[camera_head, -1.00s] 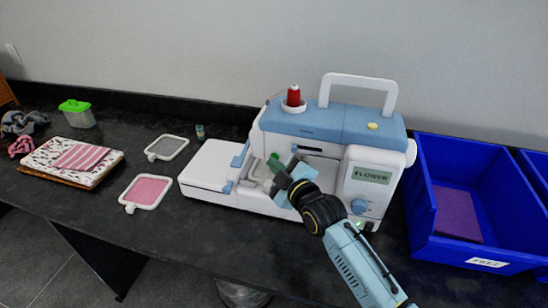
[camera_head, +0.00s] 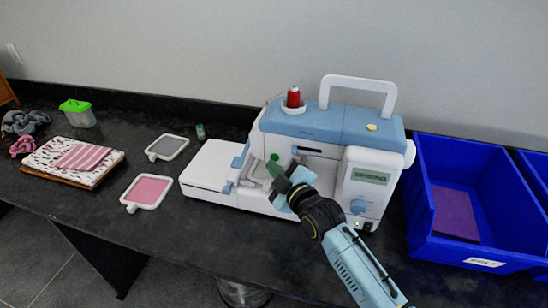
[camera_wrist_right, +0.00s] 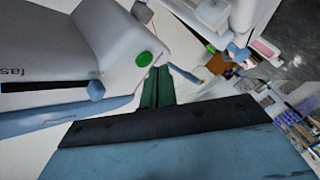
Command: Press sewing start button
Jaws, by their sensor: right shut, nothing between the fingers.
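The white and blue sewing machine (camera_head: 352,155) stands on the dark counter, with a red thread spool (camera_head: 293,97) on top. Its small display (camera_head: 370,175) shows a word in dark letters, hard to read. My right gripper (camera_head: 274,164) is in front of the machine, its shut green fingers pointing into the needle area. In the right wrist view a round green button (camera_wrist_right: 144,59) sits on the machine's white face. The shut fingertips (camera_wrist_right: 164,72) are close beside it; I cannot tell whether they touch the machine. My left gripper is not in view.
A blue bin (camera_head: 422,215) with purple cloth stands right of the machine. Left of it lie a pink hoop (camera_head: 147,191), a grey hoop (camera_head: 166,147), folded fabric (camera_head: 62,160) and a green-lidded box (camera_head: 78,113). The wall is close behind.

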